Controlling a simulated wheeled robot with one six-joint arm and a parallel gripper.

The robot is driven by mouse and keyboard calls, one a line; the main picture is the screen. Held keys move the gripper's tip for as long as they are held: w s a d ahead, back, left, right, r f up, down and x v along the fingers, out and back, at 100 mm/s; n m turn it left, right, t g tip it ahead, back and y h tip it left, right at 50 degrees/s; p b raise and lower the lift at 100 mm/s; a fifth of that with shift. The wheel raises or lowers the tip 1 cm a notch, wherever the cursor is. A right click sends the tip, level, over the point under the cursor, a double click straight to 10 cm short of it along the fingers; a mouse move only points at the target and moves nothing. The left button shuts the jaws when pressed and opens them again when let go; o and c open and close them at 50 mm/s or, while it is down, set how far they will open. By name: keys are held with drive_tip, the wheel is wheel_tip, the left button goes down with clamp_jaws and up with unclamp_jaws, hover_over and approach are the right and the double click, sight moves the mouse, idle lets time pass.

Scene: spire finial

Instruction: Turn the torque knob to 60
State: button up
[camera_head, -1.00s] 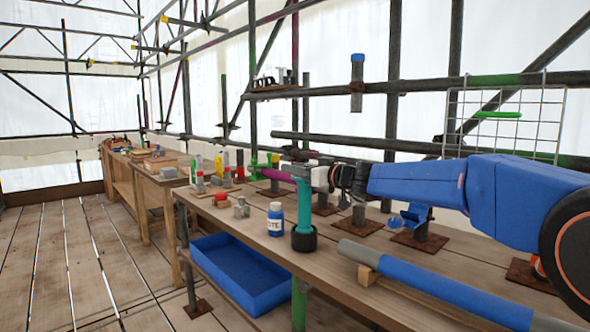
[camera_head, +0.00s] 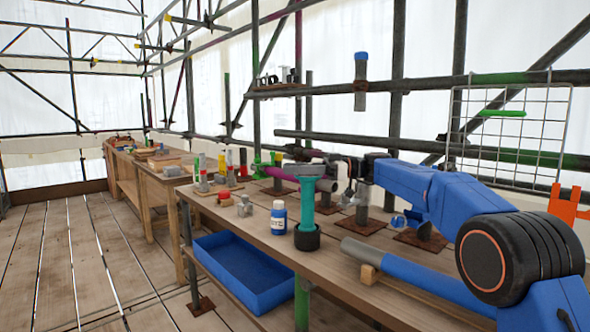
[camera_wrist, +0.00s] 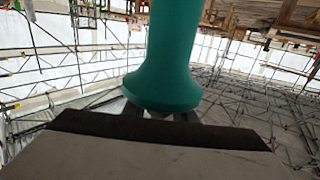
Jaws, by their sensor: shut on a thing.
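A teal upright tool (camera_head: 307,205) stands on the front part of the bench, its foot in a round black collar (camera_head: 307,238). Its top flares out. My gripper (camera_head: 318,172) is at this flared top, coming in from the right, and is shut on it. In the wrist view the teal shaft (camera_wrist: 172,45) fills the middle and widens into a round flange right at the gripper jaws (camera_wrist: 165,115). The jaw tips are mostly hidden behind the flange. No scale or number for a torque setting can be read in either view.
A blue-white bottle (camera_head: 279,217) stands just left of the teal tool. A grey pipe with a blue sleeve (camera_head: 405,277) lies on a wooden block at front right. A blue bin (camera_head: 243,272) sits below the bench. A wire grid (camera_head: 510,130) hangs at right.

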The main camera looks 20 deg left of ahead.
drive_tip(key=shift+s+d+n+g+h, duration=0.15)
drive_tip(key=shift+n+g+h, duration=0.45)
drive_tip(key=shift+g, duration=0.15)
drive_tip(key=shift+s+d+n+g+h, duration=0.1)
drive_tip(key=shift+s+n+g+h, duration=0.1)
drive_tip(key=shift+n+g+h, duration=0.45)
drive_tip(key=shift+s+d+n+g+h, duration=0.15)
drive_tip(key=shift+n+g+h, duration=0.4)
drive_tip(key=shift+g, duration=0.25)
drive_tip(key=o, duration=1)
drive_tip(key=shift+o, duration=0.2)
drive_tip(key=shift+s+r, duration=0.1)
